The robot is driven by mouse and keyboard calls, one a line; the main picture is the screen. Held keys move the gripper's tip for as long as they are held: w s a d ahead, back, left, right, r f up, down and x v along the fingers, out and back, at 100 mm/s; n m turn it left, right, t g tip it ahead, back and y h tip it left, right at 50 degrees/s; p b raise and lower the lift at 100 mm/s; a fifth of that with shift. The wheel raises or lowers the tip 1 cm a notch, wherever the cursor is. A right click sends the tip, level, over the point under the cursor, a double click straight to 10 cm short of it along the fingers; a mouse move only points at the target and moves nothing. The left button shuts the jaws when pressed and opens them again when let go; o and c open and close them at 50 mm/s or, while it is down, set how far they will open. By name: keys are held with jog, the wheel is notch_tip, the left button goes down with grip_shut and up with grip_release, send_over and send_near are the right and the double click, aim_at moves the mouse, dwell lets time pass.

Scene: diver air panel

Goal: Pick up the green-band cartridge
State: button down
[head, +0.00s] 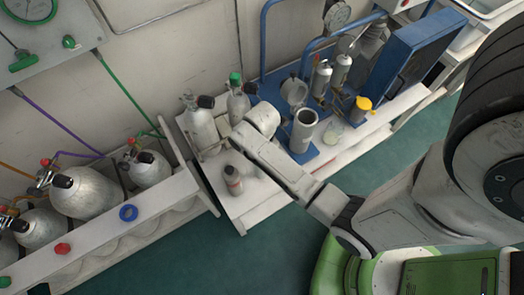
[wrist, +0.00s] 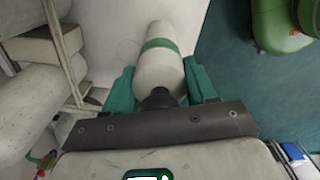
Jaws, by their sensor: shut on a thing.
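The green-band cartridge (wrist: 158,68) is a pale, rounded cylinder with a green band and a dark neck in the wrist view. My gripper (wrist: 161,84) has its teal fingers on both sides of the cartridge and is shut on it, with the dark neck toward the palm. In the head view I cannot make out the gripper's fingers or the held cartridge; my arm covers that area over the bench.
A blue rig with an open grey cylinder (head: 303,131) and a yellow-capped container (head: 361,108) is right. A white rack (head: 110,235) holds large cylinders left.

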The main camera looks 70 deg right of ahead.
jog(key=s+a+r, duration=0.6)
jog(key=s+r, duration=0.4)
jog(key=s, duration=0.2)
jog(key=shift+s, duration=0.35)
